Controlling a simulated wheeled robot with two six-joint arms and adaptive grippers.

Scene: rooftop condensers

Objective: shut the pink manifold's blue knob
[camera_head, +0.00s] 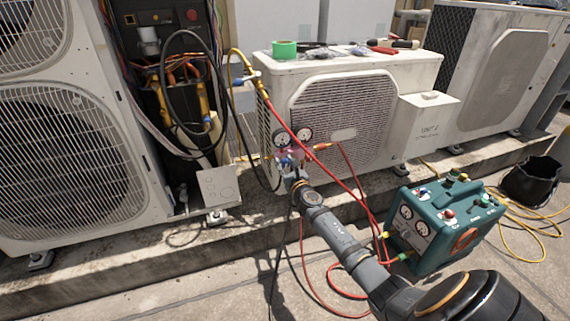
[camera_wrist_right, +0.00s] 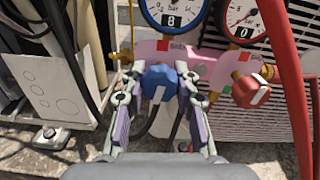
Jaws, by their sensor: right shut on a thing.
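The pink manifold (camera_wrist_right: 205,62) hangs in front of the middle condenser, with two round gauges above it; it also shows in the head view (camera_head: 297,154). Its blue knob (camera_wrist_right: 160,82) is on the left side and has a white stripe that stands roughly upright in the picture. My right gripper (camera_wrist_right: 160,102) has one finger on each side of the blue knob and is shut on it. In the head view my right gripper (camera_head: 290,172) reaches up to the manifold and hides part of it. The red knob (camera_wrist_right: 251,91) is to the right, clear of the fingers. My left gripper is not in view.
Red, yellow and black hoses run around the manifold; a thick red hose (camera_wrist_right: 292,80) passes close on the right. A teal recovery machine (camera_head: 432,232) stands on the ground at right. Tools and green tape (camera_head: 285,49) lie on the condenser top.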

